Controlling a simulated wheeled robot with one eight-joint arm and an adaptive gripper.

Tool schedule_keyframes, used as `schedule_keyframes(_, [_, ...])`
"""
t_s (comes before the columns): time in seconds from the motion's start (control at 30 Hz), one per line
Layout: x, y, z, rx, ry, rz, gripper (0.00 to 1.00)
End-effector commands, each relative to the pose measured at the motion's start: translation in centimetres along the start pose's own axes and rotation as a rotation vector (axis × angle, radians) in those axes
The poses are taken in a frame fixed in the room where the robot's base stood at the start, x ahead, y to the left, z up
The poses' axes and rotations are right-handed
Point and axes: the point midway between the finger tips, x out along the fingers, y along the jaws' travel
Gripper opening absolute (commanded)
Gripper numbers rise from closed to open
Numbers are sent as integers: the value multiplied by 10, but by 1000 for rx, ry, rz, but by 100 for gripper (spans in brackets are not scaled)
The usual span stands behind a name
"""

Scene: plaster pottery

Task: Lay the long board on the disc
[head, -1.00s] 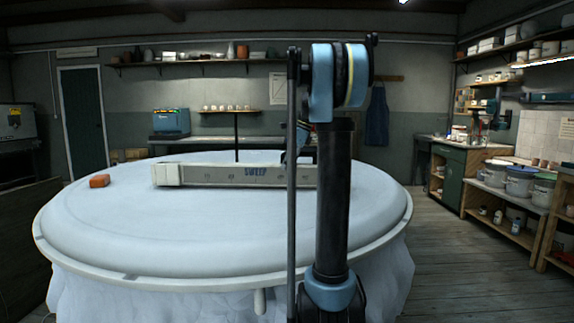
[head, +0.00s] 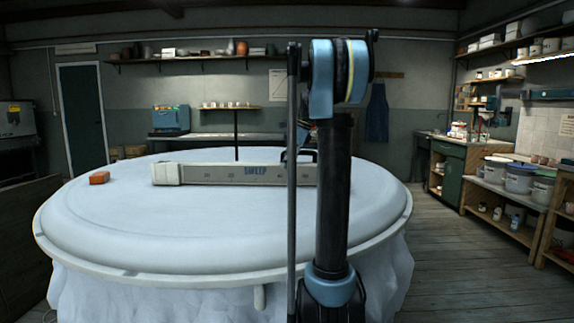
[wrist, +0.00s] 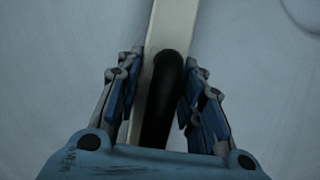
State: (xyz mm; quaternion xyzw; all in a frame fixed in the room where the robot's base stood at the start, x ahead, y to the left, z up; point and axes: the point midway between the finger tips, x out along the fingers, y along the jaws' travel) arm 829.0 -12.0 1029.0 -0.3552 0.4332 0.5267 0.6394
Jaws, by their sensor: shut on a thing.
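The long board (head: 215,174) is a pale, straight bar with a scale and the word SWEEP on its side. In the head view it lies level across the far half of the big white disc (head: 180,235). Its right part is hidden by my arm. Its underside looks at or very near the disc's surface; I cannot tell if it touches. In the wrist view the board (wrist: 172,22) runs up the middle, with its dark handle (wrist: 166,95) between the fingers. My gripper (wrist: 161,72) is shut on this handle.
A thin dark post (head: 237,135) rises behind the board. A pale rim (head: 150,279) circles the disc. Benches and a green cabinet (head: 447,174) stand at the right, with open floor before them.

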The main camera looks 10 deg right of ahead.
Motion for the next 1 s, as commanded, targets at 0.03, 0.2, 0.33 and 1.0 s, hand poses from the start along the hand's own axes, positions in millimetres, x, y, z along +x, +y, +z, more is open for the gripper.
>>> schedule_keyframes(0.03, [-1, 0, 0, 0, -1, 0, 0])
schedule_keyframes(0.2, [-1, 0, 1, 0, -1, 0, 0])
schedule_keyframes(0.33, [-1, 0, 1, 0, -1, 0, 0])
schedule_keyframes(1.0, [-16, -1, 0, 1, 0, 0, 58])
